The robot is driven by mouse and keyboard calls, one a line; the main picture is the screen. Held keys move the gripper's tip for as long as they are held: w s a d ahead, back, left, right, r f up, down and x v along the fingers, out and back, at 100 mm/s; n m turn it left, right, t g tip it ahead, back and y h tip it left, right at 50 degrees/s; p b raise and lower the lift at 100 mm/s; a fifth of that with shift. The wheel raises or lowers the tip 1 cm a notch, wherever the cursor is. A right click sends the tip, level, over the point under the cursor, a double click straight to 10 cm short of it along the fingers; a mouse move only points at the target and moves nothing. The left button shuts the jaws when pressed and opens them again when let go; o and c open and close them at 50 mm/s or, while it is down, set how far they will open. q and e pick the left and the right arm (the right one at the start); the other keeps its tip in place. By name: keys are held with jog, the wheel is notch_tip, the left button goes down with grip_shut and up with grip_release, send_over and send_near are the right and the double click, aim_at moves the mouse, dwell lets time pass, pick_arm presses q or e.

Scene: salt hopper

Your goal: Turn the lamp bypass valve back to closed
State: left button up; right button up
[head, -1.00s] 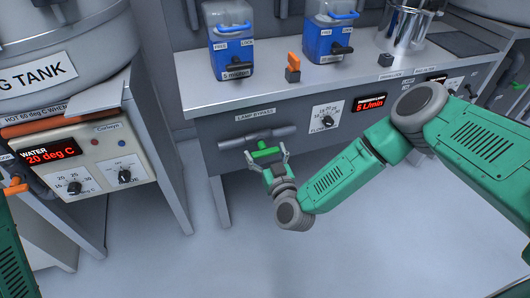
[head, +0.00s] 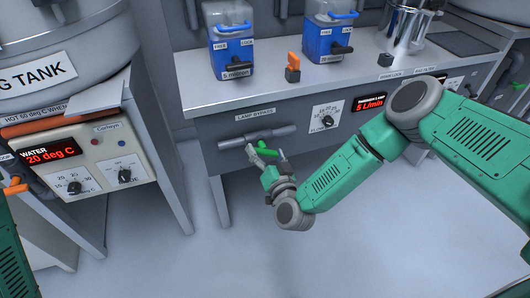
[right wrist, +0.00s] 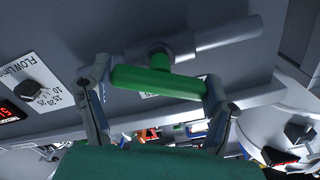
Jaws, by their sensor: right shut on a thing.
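The lamp bypass valve has a green bar handle (head: 266,151) in front of a grey pipe (head: 232,144), under the "LAMP BYPASS" label (head: 254,115). The handle slants down to the right in the head view, at an angle to the pipe. My right gripper (head: 266,157) is shut on the handle. In the right wrist view the handle (right wrist: 160,82) spans between the two fingertips (right wrist: 155,88), one at each end, and the pipe (right wrist: 225,37) runs behind it at an angle. My left gripper is not in view.
Right of the valve are the flow dial (head: 326,117) and a red "5 L/min" display (head: 370,103). Above, an orange switch (head: 293,66) and two blue-filled containers (head: 233,48) stand on the bench. A control box (head: 95,160) is at the left. The floor below is clear.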

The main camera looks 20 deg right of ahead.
jog(key=m+b, duration=0.1)
jog(key=m, duration=0.4)
jog(key=shift+d+f+m, duration=0.1)
jog(key=shift+m, duration=0.2)
jog(key=m+b, duration=0.1)
jog(key=m, duration=0.4)
jog(key=shift+m, duration=0.3)
jog(key=o, duration=1.1)
jog(key=shift+s, duration=0.2)
jog(key=s, duration=1.1)
jog(key=shift+s+d+f, duration=0.1)
jog(key=shift+s+d, duration=0.2)
